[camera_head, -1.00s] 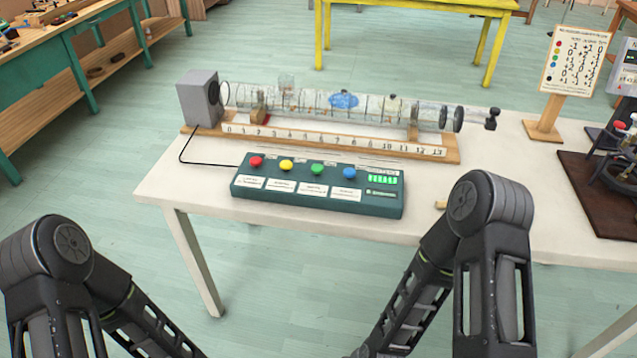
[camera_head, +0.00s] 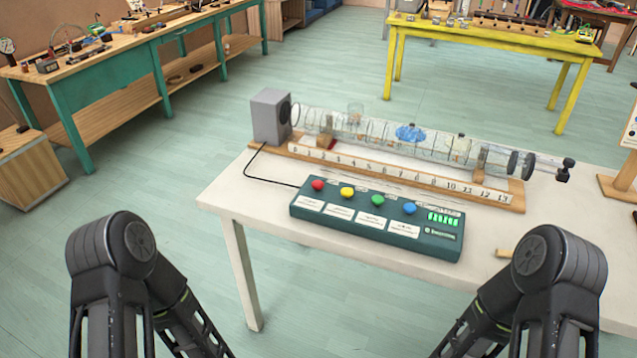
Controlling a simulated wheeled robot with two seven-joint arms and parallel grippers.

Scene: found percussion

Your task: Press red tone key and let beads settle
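The red tone key (camera_head: 318,185) is a round knob at the left end of a row on the teal control box (camera_head: 376,246). Yellow (camera_head: 347,193), green (camera_head: 377,200) and blue (camera_head: 409,208) keys follow to its right. A clear tube (camera_head: 440,143) lies along a wooden base (camera_head: 517,193) with a number scale, a grey speaker box (camera_head: 270,115) at its left end.
The apparatus stands on a white table (camera_head: 262,206). A black cable (camera_head: 247,167) links the speaker box and control box. A small wooden piece (camera_head: 504,253) lies right of the control box. A teal bench (camera_head: 80,102) and a yellow table (camera_head: 480,41) stand behind, with open floor between.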

